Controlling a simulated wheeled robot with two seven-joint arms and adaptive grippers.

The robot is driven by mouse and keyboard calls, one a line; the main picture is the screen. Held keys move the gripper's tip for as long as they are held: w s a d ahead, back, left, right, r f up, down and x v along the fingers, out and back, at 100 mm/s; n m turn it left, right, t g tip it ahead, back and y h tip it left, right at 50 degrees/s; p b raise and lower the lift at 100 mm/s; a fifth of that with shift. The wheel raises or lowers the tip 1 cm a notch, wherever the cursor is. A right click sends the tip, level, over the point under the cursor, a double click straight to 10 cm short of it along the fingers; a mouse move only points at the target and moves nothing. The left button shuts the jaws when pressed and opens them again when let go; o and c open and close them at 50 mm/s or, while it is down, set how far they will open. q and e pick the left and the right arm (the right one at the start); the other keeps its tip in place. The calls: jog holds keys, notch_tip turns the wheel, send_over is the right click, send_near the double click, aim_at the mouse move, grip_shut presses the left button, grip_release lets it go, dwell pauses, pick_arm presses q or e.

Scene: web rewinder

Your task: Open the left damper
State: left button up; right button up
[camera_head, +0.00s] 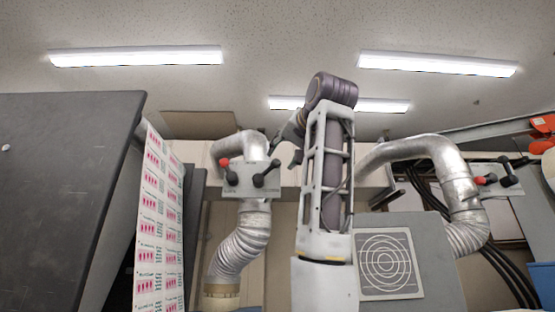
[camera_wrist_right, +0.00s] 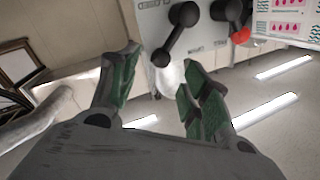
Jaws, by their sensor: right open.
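The left damper is a grey control plate (camera_head: 246,190) on a silver duct in the head view. It carries a black lever (camera_head: 266,174) on its right side and a red knob (camera_head: 224,162) on its left. In the right wrist view the plate (camera_wrist_right: 152,18) is at the top, with the black lever (camera_wrist_right: 174,38) slanting down between my fingers' directions and the red knob (camera_wrist_right: 240,36) farther right. My right gripper (camera_wrist_right: 158,88) is open and empty, its green-padded fingers short of the lever. In the head view it is partly hidden beside my arm, right of the plate. My left gripper is out of view.
A second damper plate (camera_head: 496,178) with a red knob is on the right duct (camera_head: 460,190). A printed web (camera_head: 158,220) and a dark panel (camera_head: 60,190) stand on the left. A grey cabinet with a round grille (camera_head: 388,264) is at lower right.

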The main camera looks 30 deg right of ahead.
aim_at(278, 162)
jog(key=shift+p+x, duration=0.95)
jog(key=shift+x, duration=2.25)
grip_shut()
